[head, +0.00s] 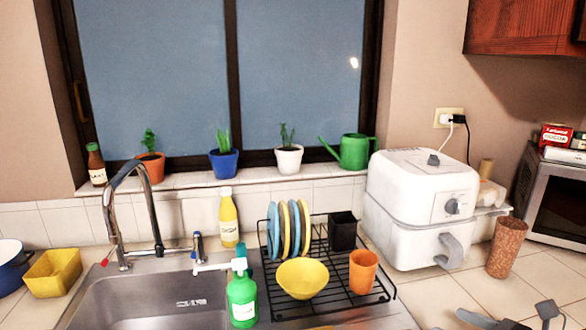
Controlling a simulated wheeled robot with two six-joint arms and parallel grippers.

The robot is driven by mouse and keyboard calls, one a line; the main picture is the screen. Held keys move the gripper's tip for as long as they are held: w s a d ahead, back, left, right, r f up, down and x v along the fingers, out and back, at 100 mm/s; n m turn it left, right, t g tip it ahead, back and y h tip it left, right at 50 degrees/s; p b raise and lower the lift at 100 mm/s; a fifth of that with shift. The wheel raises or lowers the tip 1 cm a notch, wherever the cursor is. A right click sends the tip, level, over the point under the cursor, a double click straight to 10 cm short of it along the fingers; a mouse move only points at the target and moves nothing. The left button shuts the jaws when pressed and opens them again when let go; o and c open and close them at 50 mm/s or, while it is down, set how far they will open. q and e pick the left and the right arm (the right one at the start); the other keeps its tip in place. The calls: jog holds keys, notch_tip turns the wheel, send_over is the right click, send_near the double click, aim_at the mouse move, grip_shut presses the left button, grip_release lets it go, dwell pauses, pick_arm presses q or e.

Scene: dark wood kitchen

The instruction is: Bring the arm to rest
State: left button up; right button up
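My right gripper (508,315) shows only in part at the bottom right edge of the head view, over the tiled counter. Its two grey fingertips stand apart with nothing seen between them. The rest of my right arm is cut off by the picture's edge. My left gripper and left arm are not in view.
A cork-coloured tumbler (506,247) and a white air fryer (419,207) stand behind the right gripper. A dish rack (338,301) holds plates, a yellow bowl (302,278) and an orange cup (363,271). A green bottle (241,298) stands by the sink (150,298). Counter near the gripper is clear.

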notch_tip(320, 180, up, 4)
jog(key=s+d+m+t+h, duration=0.2)
jog(key=m+t+h, duration=0.5)
jog(key=m, duration=1)
jog(key=s+d+f+m+g+h, duration=0.65)
jog(key=f+m+h, duration=0.35)
jog(key=m, duration=0.7)
jog(key=s+a+f+m+g+y, duration=0.7)
jog(key=s+a+f+g, duration=0.4)
jog(key=s+f, duration=0.4)
jog(key=s+a+f+x, duration=0.1)
jog(key=s+x, duration=0.1)
jog(key=x, duration=1)
jog(key=s+a+x, duration=0.2)
jog(key=s+x, duration=0.1)
jog(key=x, duration=0.8)
jog(key=s+f+g, duration=0.1)
jog(key=s+f, duration=1.4)
jog(key=f, duration=0.2)
jog(key=shift+a+y, duration=0.4)
jog(key=shift+a, duration=0.1)
